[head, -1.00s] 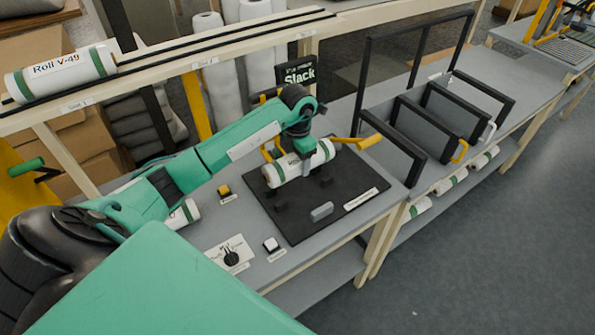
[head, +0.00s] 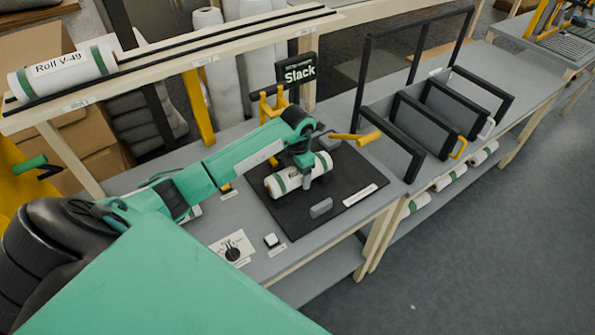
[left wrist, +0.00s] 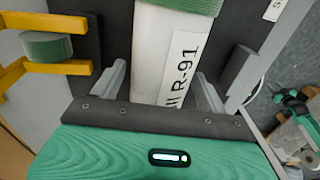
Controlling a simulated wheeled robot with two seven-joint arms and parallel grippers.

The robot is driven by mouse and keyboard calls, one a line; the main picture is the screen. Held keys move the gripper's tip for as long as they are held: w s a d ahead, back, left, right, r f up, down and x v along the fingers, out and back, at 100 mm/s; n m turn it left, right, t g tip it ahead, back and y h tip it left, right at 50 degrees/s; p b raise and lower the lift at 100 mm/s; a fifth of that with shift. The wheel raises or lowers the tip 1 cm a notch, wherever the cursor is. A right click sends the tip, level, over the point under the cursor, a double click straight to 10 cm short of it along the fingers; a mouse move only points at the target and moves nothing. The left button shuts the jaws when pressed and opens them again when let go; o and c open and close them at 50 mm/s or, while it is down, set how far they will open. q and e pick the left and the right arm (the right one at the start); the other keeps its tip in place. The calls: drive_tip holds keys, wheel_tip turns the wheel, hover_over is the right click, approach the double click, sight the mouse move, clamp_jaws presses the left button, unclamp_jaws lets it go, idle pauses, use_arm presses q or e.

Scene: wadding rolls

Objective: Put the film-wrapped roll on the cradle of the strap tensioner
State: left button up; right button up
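The film-wrapped roll (head: 285,184), white with green bands, lies low over the black base plate (head: 350,173) of the strap tensioner, where the cradle blocks are; the roll hides them. In the left wrist view the roll (left wrist: 160,60) bears a label ending in "R-91". My left gripper (head: 307,176) is down at the roll, one finger on each side. In the left wrist view the left gripper (left wrist: 160,80) looks open, with a dark gap between its left finger and the roll. The tensioner's sign (head: 299,74) reads "Slack". My right gripper is not in view.
Yellow arms (head: 356,137) stand close beside the roll. A grey block (head: 321,208) sits at the plate's front. A knob panel (head: 232,248) and a white button (head: 271,240) are on the bench. Roll V-49 (head: 62,72) lies on the upper rack. Black frames (head: 425,120) stand to the right.

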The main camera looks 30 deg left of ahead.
use_arm(q)
drive_tip(key=shift+o, duration=0.2)
drive_tip(key=shift+r, duration=0.15)
drive_tip(key=shift+r, duration=0.15)
wheel_tip(320, 180, up, 11)
drive_tip(key=b, duration=0.3)
drive_tip(key=shift+f, duration=0.2)
drive_tip(key=shift+r+b, duration=0.3)
drive_tip(key=shift+r, duration=0.25)
